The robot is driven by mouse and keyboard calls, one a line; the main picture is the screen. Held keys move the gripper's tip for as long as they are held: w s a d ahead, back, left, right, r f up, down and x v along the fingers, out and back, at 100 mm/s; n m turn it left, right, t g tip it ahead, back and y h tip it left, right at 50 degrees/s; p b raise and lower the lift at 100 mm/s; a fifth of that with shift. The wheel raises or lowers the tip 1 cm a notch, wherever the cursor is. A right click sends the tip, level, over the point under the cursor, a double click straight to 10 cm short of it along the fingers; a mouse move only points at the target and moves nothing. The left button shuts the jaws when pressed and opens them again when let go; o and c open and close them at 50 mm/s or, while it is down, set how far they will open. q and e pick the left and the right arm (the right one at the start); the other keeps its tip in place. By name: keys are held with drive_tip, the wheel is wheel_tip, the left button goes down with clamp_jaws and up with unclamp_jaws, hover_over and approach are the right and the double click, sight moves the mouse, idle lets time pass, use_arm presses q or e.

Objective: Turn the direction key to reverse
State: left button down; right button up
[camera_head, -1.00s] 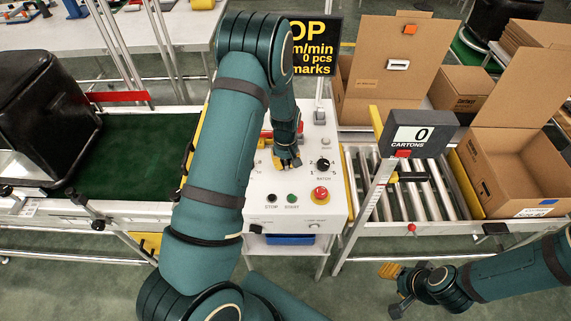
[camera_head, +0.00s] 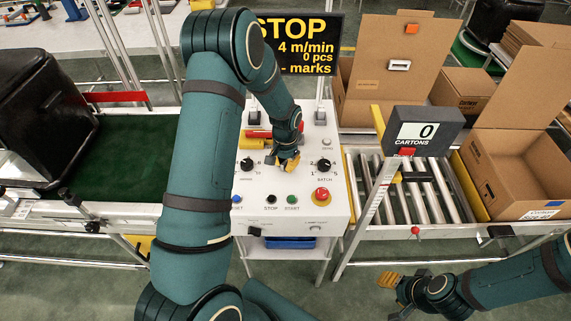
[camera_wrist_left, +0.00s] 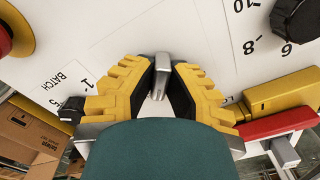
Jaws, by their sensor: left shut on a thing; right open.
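The direction key is the small grey metal piece (camera_wrist_left: 161,76) standing up from the white control panel (camera_head: 260,224). In the left wrist view it sits between the dark pads of my left gripper (camera_wrist_left: 160,88), which is shut on it. In the head view my left gripper (camera_head: 288,163) is low over the panel, between the two black knobs, and hides the key there. Any direction marks by the key are not readable. My right gripper (camera_head: 393,294) is open and empty at the lower right, away from the panel.
The panel bears a batch knob (camera_head: 323,166), a left knob (camera_head: 247,165), a red emergency button (camera_head: 321,195) and a green start button (camera_head: 292,200). A display (camera_head: 298,44) reads STOP, 4 m/min. A green belt (camera_head: 125,157) lies left, a roller conveyor (camera_head: 409,201) right.

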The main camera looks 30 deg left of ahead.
sight(285, 162)
use_arm(q)
drive_tip(key=shift+s+f+m, duration=0.1)
drive_tip(key=shift+m, duration=0.8)
drive_tip(key=c, duration=1)
unclamp_jaws()
wheel_tip(285, 162, up, 12)
drive_tip(key=shift+r, duration=0.1)
